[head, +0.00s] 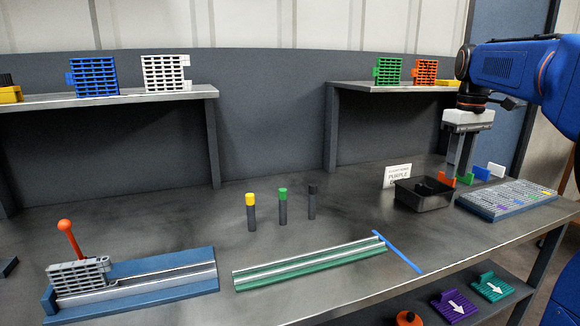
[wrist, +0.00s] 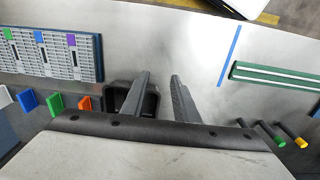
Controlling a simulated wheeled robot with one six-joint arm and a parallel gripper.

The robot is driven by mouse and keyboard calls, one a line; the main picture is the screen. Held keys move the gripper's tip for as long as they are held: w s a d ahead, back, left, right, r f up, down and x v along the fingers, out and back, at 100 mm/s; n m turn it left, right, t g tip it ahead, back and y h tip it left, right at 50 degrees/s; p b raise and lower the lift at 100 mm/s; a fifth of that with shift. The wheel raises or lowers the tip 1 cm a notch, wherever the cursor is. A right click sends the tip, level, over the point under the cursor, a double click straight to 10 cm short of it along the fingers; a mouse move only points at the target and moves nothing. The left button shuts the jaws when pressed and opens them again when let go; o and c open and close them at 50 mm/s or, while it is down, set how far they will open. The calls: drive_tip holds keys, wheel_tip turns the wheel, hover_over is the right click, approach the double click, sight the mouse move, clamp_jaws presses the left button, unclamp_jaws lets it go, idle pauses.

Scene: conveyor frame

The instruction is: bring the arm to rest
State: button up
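My gripper (head: 458,172) hangs from my blue arm at the right of the head view, fingers pointing down. It is above the back of the table, by the black bin (head: 424,194). The black bin also shows in the wrist view (wrist: 151,104), partly hidden behind the left finger. A dark item (head: 432,186) lies in the bin; I cannot tell what it is.
A grey panel with coloured tiles (head: 505,200) lies right of the bin. A white sign (head: 397,176) and small coloured brackets (head: 464,179) stand behind. Pegs (head: 283,206), a green rail (head: 310,263) and a blue fixture (head: 140,285) occupy the table. Shelves (head: 390,87) rise at the back.

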drive_tip(key=s+a+f+m+t, duration=0.1)
drive_tip(key=s+a+f, duration=0.35)
drive_tip(key=s, duration=0.35)
drive_tip(key=s+a+f+m+t, duration=0.1)
drive_tip(key=s+a+f, duration=0.2)
drive_tip(key=s+a, duration=0.3)
drive_tip(key=s+a+f+m+t, duration=0.1)
drive_tip(key=s+a+f+t, duration=0.1)
drive_tip(key=s+f, duration=1.3)
drive_tip(key=shift+s+a+f+m+t, duration=0.3)
drive_tip(key=shift+s+a+m, duration=0.1)
drive_tip(key=shift+a, duration=0.5)
